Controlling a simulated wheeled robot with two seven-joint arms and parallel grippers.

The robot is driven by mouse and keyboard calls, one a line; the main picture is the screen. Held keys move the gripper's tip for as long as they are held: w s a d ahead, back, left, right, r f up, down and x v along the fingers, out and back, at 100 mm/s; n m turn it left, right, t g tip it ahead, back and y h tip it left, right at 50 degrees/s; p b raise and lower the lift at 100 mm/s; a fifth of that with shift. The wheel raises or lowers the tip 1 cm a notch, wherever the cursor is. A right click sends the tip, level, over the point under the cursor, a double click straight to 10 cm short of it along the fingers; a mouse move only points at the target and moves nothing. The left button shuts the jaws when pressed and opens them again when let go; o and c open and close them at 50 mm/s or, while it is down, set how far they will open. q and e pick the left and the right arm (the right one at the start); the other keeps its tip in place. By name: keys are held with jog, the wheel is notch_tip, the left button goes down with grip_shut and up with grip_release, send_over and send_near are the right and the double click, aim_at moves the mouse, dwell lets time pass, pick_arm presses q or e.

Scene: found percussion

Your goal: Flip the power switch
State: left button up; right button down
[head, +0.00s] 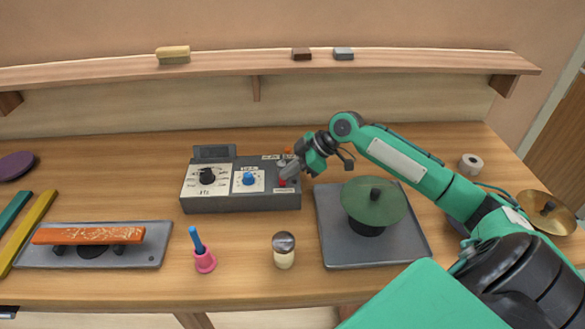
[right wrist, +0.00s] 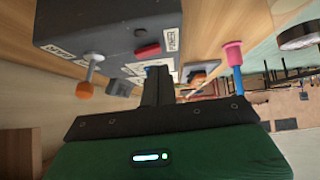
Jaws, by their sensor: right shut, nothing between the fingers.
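The grey control box (head: 240,201) stands on the table near the middle, with dials on its top. Its power switch is a small red rocker (head: 282,183) at the box's right front, beside a white label. In the right wrist view the red rocker (right wrist: 148,50) shows close to a label reading POWER. My right gripper (head: 286,172) is shut and empty, reaching in from the right over the box's right end. In the right wrist view its fingertips (right wrist: 158,72) are close to the rocker; I cannot tell whether they touch. My left gripper is not in view.
An orange-tipped lever (right wrist: 88,75) stands close to the fingers. A green disc (head: 374,203) on a grey plate (head: 335,251) lies under my right arm. A pink holder (head: 205,262) and a shaker (head: 284,251) stand in front of the box.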

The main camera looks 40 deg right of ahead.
jog(key=r, duration=0.2)
jog(key=shift+s+d+r+p, duration=0.3)
jog(key=shift+s, duration=0.1)
pick_arm(q)
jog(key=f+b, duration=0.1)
jog(key=b, duration=0.1)
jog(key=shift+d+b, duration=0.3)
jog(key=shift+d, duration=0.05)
pick_arm(e)
jog(key=v, duration=0.9)
jog(key=shift+s+a+r, duration=0.2)
jog(key=shift+s+a, duration=0.05)
jog(key=shift+a, duration=0.05)
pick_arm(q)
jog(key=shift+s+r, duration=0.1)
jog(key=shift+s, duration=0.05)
